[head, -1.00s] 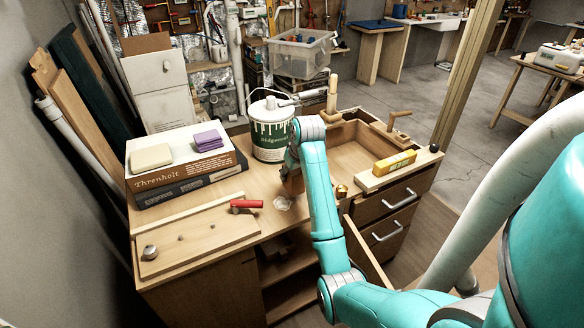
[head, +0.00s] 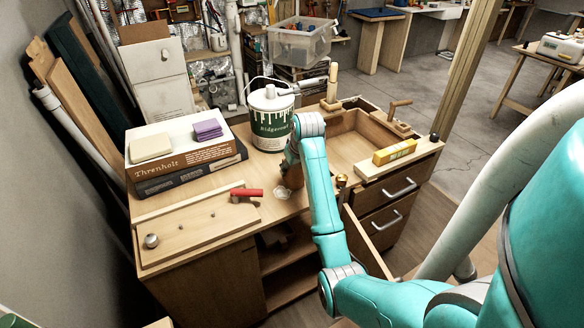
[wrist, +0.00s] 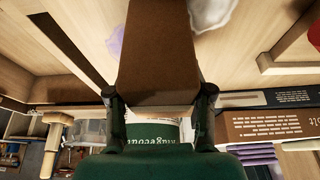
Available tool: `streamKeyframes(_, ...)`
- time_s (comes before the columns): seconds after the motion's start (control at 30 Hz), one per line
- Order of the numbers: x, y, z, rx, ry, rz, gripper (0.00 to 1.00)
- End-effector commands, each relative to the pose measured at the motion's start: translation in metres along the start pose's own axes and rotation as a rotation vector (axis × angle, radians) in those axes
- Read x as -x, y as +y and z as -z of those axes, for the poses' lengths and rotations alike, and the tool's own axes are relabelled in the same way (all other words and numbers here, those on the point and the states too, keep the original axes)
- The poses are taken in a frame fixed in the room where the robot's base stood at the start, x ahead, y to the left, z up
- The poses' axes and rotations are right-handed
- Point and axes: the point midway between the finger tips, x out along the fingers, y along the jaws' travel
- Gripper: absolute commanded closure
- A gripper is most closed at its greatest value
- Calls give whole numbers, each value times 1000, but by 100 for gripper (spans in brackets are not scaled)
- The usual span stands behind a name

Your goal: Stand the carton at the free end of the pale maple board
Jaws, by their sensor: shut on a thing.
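A plain brown carton (wrist: 160,50) is between the two fingers of my gripper (wrist: 160,105) in the wrist view, which is shut on it. In the head view the carton (head: 292,177) shows as a small brown patch beside my arm, in front of the paint can; the gripper is mostly hidden there. I cannot tell whether the carton touches the bench.
A white and green paint can (head: 271,125) stands behind the carton. Stacked boxes (head: 185,160) with a sponge and purple cloth are at left. An open recess (head: 350,150) is behind the pale board.

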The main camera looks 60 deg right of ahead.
Motion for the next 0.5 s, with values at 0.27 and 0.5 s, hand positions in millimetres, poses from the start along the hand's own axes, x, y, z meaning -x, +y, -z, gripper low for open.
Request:
streamKeyframes(0.27, -3, 0, -1, 0, 0, 0, 87)
streamKeyframes(0.5, -6, 0, -2, 0, 0, 0, 87)
